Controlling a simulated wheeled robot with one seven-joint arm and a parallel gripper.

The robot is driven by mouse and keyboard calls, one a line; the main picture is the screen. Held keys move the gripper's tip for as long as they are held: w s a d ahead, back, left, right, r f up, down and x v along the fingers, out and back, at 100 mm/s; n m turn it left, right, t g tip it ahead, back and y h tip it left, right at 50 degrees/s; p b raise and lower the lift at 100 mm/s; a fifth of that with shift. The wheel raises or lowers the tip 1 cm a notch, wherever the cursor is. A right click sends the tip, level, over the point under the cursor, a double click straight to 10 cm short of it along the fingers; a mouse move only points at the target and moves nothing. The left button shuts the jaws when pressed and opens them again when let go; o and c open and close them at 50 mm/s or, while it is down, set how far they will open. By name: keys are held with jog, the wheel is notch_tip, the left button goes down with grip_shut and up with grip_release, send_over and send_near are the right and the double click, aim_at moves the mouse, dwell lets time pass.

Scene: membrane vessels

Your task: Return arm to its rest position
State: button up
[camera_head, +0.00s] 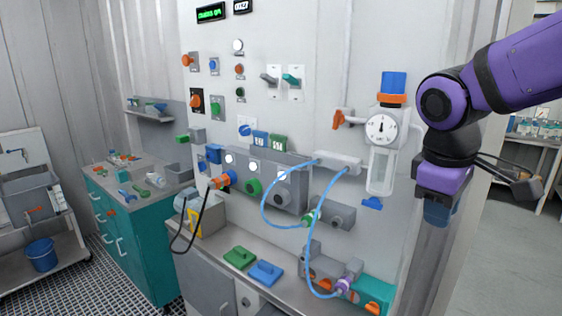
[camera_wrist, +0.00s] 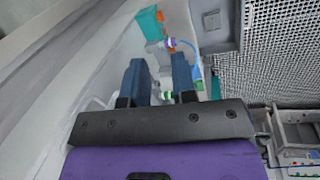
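My purple and black arm reaches in from the upper right in the head view. My gripper (camera_head: 440,212) hangs at its end, pointing down, to the right of the panel. In the wrist view my gripper (camera_wrist: 160,64) shows two dark blue fingers standing apart with nothing held between them. The floor and panel fittings show beyond the fingers. The gripper looks clear of the panel, though the exact gap cannot be told.
The panel carries a round gauge (camera_head: 381,127), an orange-handled valve (camera_head: 340,119) and a looped blue hose (camera_head: 265,205). Green (camera_head: 240,257) and blue (camera_head: 266,272) blocks lie on the bench. A teal cabinet (camera_head: 130,240) stands left. Open floor (camera_head: 495,250) lies right.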

jog(key=s+d+r+m+t+y, duration=0.2)
jog(key=s+d+r+m+t, duration=0.1)
jog(key=s+m, duration=0.5)
jog(key=shift+s+d+t, duration=0.5)
jog(key=shift+s+d, duration=0.5)
jog(key=shift+s, duration=0.15)
